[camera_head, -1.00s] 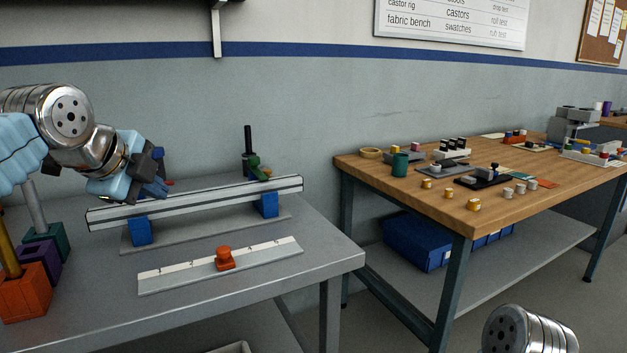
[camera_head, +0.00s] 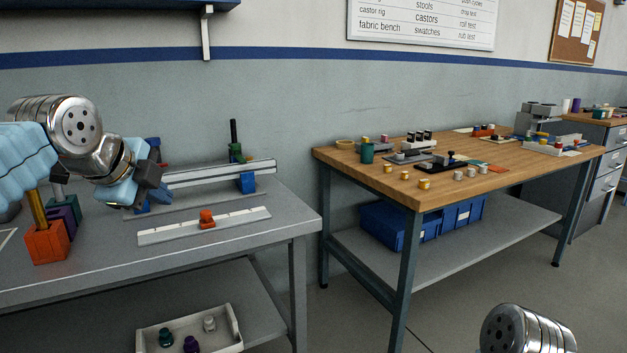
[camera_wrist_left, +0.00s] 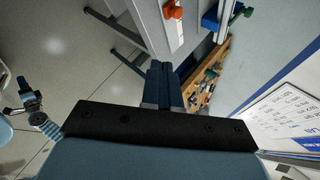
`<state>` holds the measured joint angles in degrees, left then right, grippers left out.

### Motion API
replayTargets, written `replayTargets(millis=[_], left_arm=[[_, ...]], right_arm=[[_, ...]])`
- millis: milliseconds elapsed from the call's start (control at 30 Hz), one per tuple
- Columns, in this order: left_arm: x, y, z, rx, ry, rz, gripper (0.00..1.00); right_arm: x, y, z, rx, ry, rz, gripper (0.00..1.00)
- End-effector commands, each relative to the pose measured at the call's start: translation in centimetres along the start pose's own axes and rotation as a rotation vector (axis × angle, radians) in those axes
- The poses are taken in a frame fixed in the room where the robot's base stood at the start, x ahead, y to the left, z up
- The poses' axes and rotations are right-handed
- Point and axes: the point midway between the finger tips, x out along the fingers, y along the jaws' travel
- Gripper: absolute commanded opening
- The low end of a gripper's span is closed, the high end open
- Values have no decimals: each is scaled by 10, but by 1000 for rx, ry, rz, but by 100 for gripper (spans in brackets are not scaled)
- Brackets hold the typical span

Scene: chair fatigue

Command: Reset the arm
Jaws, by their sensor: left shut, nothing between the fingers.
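My left arm comes in from the left in the head view, over the grey bench (camera_head: 250,238). Its gripper (camera_head: 150,186) is shut and empty, in front of the left end of a white rail (camera_head: 225,172) on blue blocks. In the left wrist view the shut fingers (camera_wrist_left: 162,85) point away with nothing between them. My right arm shows only as a metal joint at the bottom right of the head view. A small blue and silver arm, apparently mine, shows at the left of the wrist view; its jaws are too small to read.
An orange slider (camera_head: 207,219) sits on a white scale strip (camera_head: 165,235). Orange (camera_head: 46,243) and purple (camera_head: 66,208) blocks stand at the bench's left. A white tray (camera_head: 232,325) is on the lower shelf. A wooden table (camera_head: 420,196) with small parts stands right. Floor between is clear.

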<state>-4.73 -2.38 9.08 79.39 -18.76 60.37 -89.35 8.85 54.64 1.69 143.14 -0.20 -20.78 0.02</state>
Motion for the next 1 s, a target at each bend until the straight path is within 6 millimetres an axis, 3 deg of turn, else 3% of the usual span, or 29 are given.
replayTargets(millis=[367,567,633,767,900,967,1000], left_arm=[[82,26,-15,-143,40,77,0],[156,64,-32,-300,71,155,0],[187,86,-39,-378,81,195,0],[258,154,-60,-587,91,301,0],[324,257,-87,-883,61,442,0],[342,305,-98,-1018,31,502,0],[351,339,-106,-1111,4,543,0]], right_arm=[[0,0,0,-1,0,0,43],[0,0,0,0,0,0,43],[0,0,0,0,0,0,43],[1,0,0,0,0,0,43],[0,0,0,0,0,0,43],[0,0,0,-1,0,0,43],[0,0,0,-1,0,0,43]])
